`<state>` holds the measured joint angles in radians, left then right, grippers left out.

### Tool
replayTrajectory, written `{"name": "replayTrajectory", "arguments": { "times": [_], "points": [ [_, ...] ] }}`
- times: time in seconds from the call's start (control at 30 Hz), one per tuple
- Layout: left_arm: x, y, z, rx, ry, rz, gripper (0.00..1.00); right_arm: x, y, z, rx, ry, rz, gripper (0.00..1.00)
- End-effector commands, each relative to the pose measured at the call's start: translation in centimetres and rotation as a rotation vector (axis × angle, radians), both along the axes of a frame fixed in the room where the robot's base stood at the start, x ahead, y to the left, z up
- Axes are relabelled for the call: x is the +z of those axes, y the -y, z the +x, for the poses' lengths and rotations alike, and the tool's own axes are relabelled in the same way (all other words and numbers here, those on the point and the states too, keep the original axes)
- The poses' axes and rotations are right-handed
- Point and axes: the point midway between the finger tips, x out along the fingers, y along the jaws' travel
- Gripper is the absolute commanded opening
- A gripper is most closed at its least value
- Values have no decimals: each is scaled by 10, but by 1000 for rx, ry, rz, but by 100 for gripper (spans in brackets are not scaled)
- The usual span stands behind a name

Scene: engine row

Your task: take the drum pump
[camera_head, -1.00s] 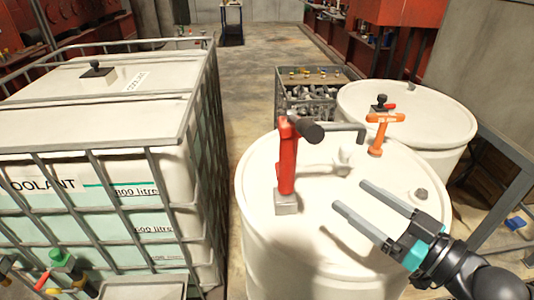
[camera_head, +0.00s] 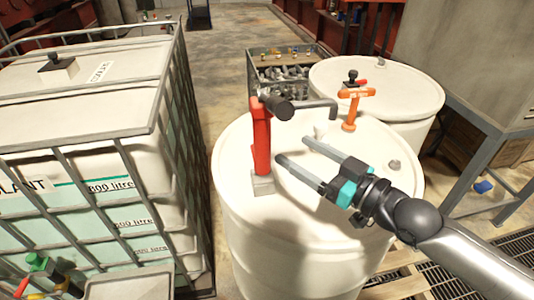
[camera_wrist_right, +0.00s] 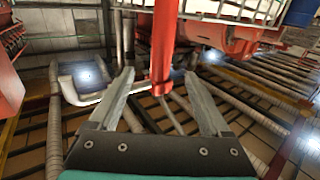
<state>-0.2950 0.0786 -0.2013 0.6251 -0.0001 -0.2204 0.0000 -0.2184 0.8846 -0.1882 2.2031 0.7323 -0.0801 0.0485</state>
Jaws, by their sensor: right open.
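The red drum pump (camera_head: 261,140) stands upright on the white drum (camera_head: 300,235), with a grey block at its foot, a black knob at its top and a grey spout reaching right. My right gripper (camera_head: 294,150) is open and empty above the drum lid, just right of the pump, its fingers pointing at the red column. Whether the column is inside the jaws cannot be told. My left gripper is not in view.
An orange T-shaped tool (camera_head: 352,105) stands on the lids behind the pump. A second white drum (camera_head: 410,85) is behind right. A caged coolant tank (camera_head: 90,110) fills the left. A wire crate of metal parts (camera_head: 285,70) stands behind. The aisle floor (camera_head: 225,50) is clear.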

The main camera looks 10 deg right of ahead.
Motion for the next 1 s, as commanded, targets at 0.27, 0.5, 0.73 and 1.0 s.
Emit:
{"name": "replayTrajectory", "arguments": {
  "times": [0.27,0.5,0.73,1.0],
  "points": [
    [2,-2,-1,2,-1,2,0,1,-15,22,0,2,1,82],
    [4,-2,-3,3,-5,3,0,2,-20,29,1,2,1,82],
    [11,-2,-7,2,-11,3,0,7,-36,50,1,2,4,82],
    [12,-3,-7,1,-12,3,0,5,-48,68,2,1,1,82]
  ]
}}
